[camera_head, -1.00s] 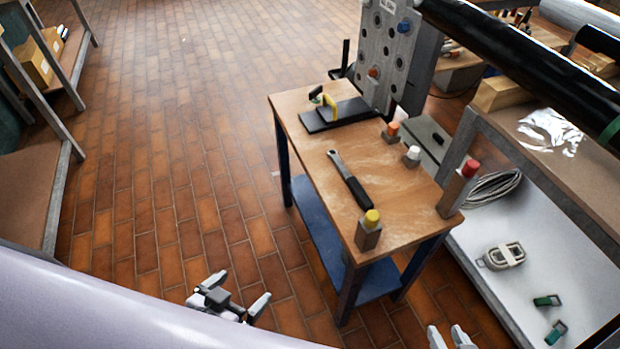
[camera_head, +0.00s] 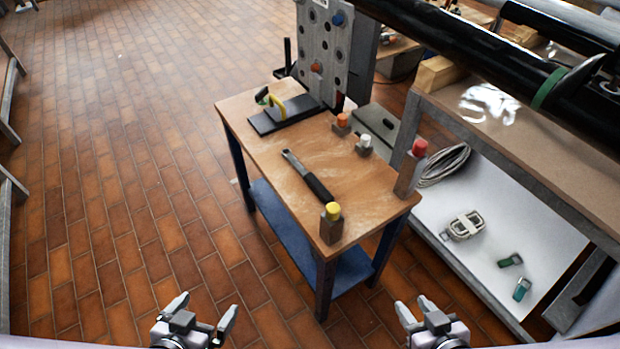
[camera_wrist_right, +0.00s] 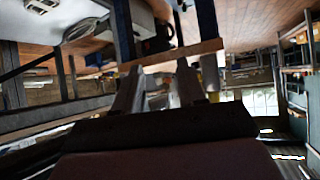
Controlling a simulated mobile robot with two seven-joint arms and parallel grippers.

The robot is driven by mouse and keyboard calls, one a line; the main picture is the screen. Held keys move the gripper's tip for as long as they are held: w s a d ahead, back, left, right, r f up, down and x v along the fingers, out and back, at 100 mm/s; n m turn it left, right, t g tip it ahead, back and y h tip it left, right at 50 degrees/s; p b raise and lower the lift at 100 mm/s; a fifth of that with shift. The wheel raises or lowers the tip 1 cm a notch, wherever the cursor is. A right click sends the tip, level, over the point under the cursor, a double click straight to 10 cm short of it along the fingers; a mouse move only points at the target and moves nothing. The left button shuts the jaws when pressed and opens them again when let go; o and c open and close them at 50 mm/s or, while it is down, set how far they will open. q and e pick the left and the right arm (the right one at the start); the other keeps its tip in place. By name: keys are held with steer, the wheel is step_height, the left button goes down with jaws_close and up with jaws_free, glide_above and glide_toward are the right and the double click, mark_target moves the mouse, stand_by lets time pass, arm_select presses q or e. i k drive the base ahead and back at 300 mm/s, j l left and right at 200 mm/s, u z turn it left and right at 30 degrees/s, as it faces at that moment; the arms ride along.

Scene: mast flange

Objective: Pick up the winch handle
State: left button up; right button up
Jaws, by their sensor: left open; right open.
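The winch handle (camera_head: 308,177) lies on the wooden top of the small blue-legged table (camera_head: 260,150). It has a grey metal arm toward the far left and a black grip toward the near right, close to a yellow-capped block. My left gripper (camera_head: 203,306) is open and empty at the bottom of the head view, in front of the table and left of it. My right gripper (camera_head: 424,310) is open and empty at the bottom right, in front of the table's right side. In the right wrist view, the right gripper's fingers (camera_wrist_right: 158,88) stand apart with nothing between them.
Blocks with yellow (camera_head: 331,223), white (camera_head: 364,144), orange (camera_head: 342,124) and red (camera_head: 417,160) caps stand on or beside the table. A black plate (camera_head: 285,115) with a yellow handle lies at its far end. A shelf bench (camera_head: 500,250) stands right. Floor is clear left.

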mark_target(324, 195)
steer(key=i+l+u, duration=0.1)
steer(key=l+u, duration=1.1)
steer(key=i+j, duration=0.3)
steer(key=j, duration=0.1)
